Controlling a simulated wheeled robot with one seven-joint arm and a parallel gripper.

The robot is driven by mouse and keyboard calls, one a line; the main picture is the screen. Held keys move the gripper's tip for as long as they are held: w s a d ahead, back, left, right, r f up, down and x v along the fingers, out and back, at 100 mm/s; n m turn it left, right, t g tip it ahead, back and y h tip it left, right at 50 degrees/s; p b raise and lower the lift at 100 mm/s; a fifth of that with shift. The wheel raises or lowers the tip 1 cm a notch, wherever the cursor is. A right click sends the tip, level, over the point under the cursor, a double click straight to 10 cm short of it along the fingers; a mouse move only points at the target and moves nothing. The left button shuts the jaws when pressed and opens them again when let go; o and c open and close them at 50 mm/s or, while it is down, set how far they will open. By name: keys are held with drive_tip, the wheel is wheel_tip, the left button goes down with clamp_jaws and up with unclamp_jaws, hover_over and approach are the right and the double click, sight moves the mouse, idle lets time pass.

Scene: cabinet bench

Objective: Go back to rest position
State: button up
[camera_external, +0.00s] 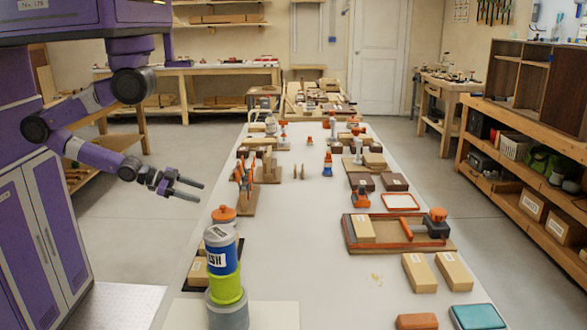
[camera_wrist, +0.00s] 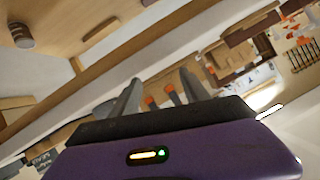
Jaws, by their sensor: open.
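My gripper (camera_external: 189,189) is at the end of the purple arm in the external view. It hangs in the air at the left edge of the long white bench (camera_external: 300,225), with its two dark fingers pointing right. The fingers are apart with nothing between them. In the wrist view my gripper (camera_wrist: 152,100) shows two grey fingers above a purple and black housing, also empty. The wrist view is strongly tilted, and the bench things beyond the fingers are small and hard to name.
A stack of blue, green and grey cans (camera_external: 222,250) stands at the near left of the bench. An orange-lidded jar (camera_external: 224,216) is behind it. A wooden tray (camera_external: 350,232) with a tan box lies at right. Open floor (camera_external: 180,155) lies left of the bench.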

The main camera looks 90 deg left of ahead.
drive_tip(key=w+d+r+n+t+h+b, duration=0.1)
drive_tip(key=d+r+n+t+h, duration=0.1)
drive_tip(key=d+r, duration=0.3)
wheel_tip(320, 180, up, 20)
drive_tip(key=p, duration=2.1)
wheel_tip(320, 180, down, 4)
drive_tip(key=b, duration=0.4)
drive_tip(key=shift+w+f+b, duration=0.1)
drive_tip(key=shift+b, duration=0.2)
